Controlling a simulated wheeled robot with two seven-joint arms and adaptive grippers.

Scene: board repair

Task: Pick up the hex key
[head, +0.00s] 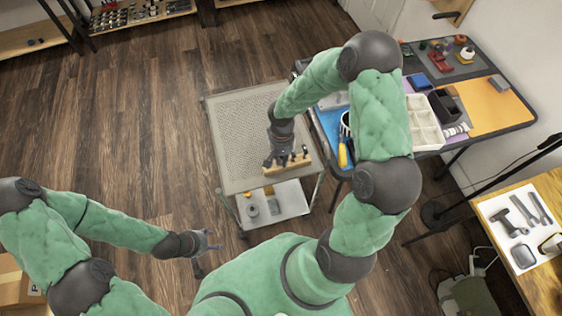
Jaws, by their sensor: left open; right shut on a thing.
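A wooden block (287,164) with several small dark upright tools stands at the front right of the grey perforated cart top (238,122). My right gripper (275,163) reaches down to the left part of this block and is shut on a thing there. Its fingers hide most of that thing, and it is too small to tell for sure whether it is the hex key. I cannot make out the hex key anywhere else. My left gripper (213,247) is open and empty, over the floor in front of the cart.
The cart's lower shelf (288,199) holds a few small things. Right of the cart, a workbench carries a white divided tray (424,127), a yellow-handled tool (343,156) and an orange mat (490,102). A wooden table (545,285) with tools is at the lower right.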

